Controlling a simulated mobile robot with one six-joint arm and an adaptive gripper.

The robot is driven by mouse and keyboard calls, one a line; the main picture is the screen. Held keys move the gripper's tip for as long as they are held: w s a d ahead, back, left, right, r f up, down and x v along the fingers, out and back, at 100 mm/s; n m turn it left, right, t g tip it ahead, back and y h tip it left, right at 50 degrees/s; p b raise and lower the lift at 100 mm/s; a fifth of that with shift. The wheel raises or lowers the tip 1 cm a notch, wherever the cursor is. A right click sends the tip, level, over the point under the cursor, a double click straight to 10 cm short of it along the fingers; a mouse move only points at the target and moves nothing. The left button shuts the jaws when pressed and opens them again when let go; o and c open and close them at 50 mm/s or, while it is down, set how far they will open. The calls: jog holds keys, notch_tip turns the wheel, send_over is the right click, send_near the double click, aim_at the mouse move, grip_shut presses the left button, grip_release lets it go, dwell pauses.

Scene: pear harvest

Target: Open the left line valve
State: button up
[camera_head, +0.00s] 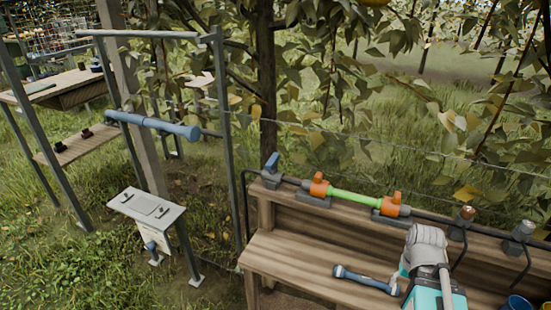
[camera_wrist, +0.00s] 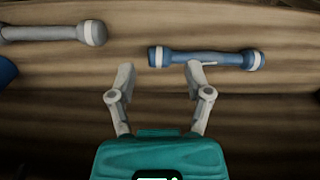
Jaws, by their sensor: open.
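A pipe line runs along the back ledge of the wooden bench in the head view. At its left end is a valve with a blue handle (camera_head: 271,164). Right of it are a left orange valve (camera_head: 318,184) and a right orange valve (camera_head: 391,203), joined by a bright green tube (camera_head: 354,198). I cannot tell which is the left line valve, nor whether any is open. My gripper (camera_wrist: 160,74) is open and empty over the bench, right of and below these valves in the head view. A blue cylinder (camera_head: 365,280) lies beside its fingers, also in the wrist view (camera_wrist: 205,58).
The wooden bench (camera_head: 290,258) has free room at its left. A grey cylinder (camera_wrist: 50,32) lies on it. A brown-topped fitting (camera_head: 464,217) and a grey fitting (camera_head: 523,231) stand farther right. A blue cup (camera_head: 518,302) is at lower right. A metal frame (camera_head: 222,110) stands left.

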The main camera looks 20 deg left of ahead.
notch_tip(320, 180, up, 25)
jog(key=w+p, duration=0.2)
jog(key=p, duration=2.3)
notch_tip(320, 180, up, 10)
jog(key=r+p, duration=0.1)
jog(key=p, duration=0.9)
send_over(273, 159)
jog(key=shift+a+f, duration=0.1)
jog(key=shift+f, duration=0.15)
jog(key=shift+f, duration=0.15)
notch_tip(273, 159, down, 14)
jog(key=b, duration=1.3)
jog(key=shift+r, duration=0.25)
